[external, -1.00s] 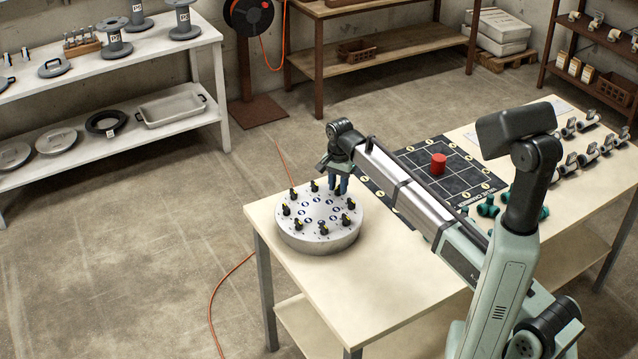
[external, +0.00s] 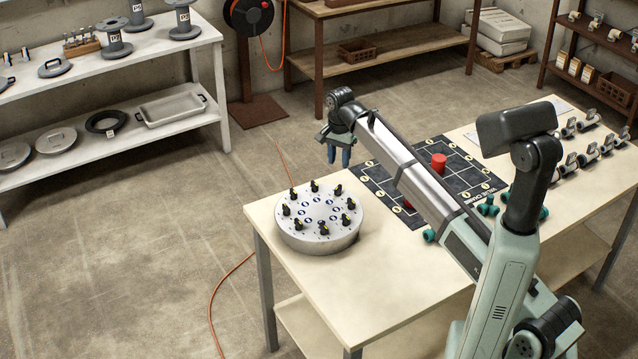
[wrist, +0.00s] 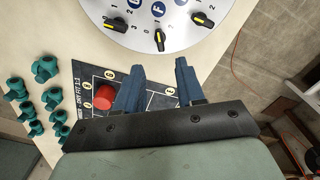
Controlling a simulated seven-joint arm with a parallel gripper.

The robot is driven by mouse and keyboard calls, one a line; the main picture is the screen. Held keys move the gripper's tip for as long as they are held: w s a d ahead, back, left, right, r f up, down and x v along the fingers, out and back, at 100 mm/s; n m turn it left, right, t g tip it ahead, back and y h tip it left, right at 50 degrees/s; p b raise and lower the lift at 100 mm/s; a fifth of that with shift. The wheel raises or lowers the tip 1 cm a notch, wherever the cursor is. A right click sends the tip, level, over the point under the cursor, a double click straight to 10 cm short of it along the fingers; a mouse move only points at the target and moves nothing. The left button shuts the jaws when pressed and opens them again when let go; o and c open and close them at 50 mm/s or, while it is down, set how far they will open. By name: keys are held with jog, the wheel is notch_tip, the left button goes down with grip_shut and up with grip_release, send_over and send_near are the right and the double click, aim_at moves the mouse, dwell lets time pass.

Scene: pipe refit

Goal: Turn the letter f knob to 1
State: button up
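The round grey knob panel (external: 312,240) stands on the table's left end with several black knobs in a ring. In the wrist view the panel (wrist: 190,42) is partly cut off at the top. A blue letter F disc (wrist: 158,7) shows there, with a black knob with a yellow line (wrist: 160,40) beside it, toward my gripper. The yellow line runs roughly up and down in the picture; its number is too small to read surely. My gripper (external: 339,155) hangs above and behind the panel, empty, its blue fingers (wrist: 160,78) apart, touching no knob.
A black marked mat (external: 447,150) with a red cylinder (external: 439,163) lies right of the panel. Teal fittings (wrist: 45,68) lie beyond it. Grey valve pieces (external: 590,152) line the table's far right. The table's front left surface is clear.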

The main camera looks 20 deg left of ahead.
jog(key=shift+r, duration=1.75)
